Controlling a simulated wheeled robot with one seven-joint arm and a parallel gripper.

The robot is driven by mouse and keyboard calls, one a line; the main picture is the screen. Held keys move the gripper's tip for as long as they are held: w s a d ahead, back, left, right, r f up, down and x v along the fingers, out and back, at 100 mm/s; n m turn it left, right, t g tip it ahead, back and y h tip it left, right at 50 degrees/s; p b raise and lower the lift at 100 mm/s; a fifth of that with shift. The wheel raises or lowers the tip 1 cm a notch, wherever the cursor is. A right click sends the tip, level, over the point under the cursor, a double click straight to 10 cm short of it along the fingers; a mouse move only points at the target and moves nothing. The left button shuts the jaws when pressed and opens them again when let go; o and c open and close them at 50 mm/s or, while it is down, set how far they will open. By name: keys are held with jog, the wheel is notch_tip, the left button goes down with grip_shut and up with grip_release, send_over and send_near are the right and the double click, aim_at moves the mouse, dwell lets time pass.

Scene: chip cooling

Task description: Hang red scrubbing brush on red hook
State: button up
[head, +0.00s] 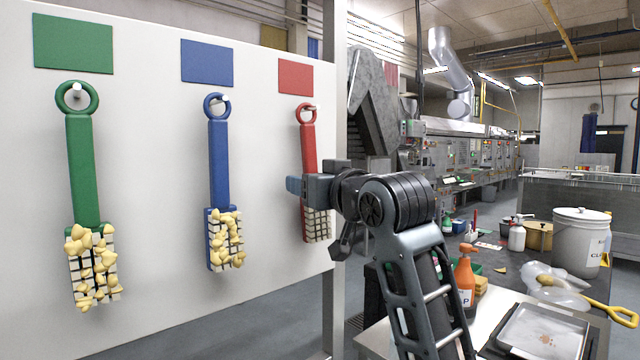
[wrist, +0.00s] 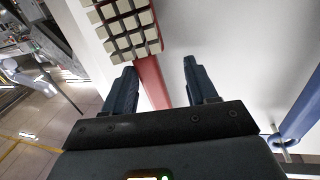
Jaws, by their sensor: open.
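The red scrubbing brush (head: 309,148) hangs by its ring on the peg (head: 300,106) below the red square (head: 296,77) on the white board. Its pale bristle blocks show no yellow bits. My gripper (head: 294,185) is at the lower handle in the head view, partly hiding it. In the wrist view my gripper (wrist: 159,68) is open, with the red handle (wrist: 151,84) showing between its fingers, nearer the left one. The bristle head (wrist: 126,27) is at the top there. I cannot tell whether a finger touches the handle.
A blue brush (head: 219,165) and a green brush (head: 80,170) hang to the left, both with yellow bits in their bristles. A table at the right holds an orange spray bottle (head: 464,277), a white bucket (head: 581,240) and a metal tray (head: 545,332).

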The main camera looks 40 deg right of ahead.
jog(key=shift+w, duration=0.15)
jog(key=shift+c, duration=0.2)
grip_shut()
dwell(0.3)
dwell(0.7)
jog(key=shift+o, duration=0.2)
grip_release()
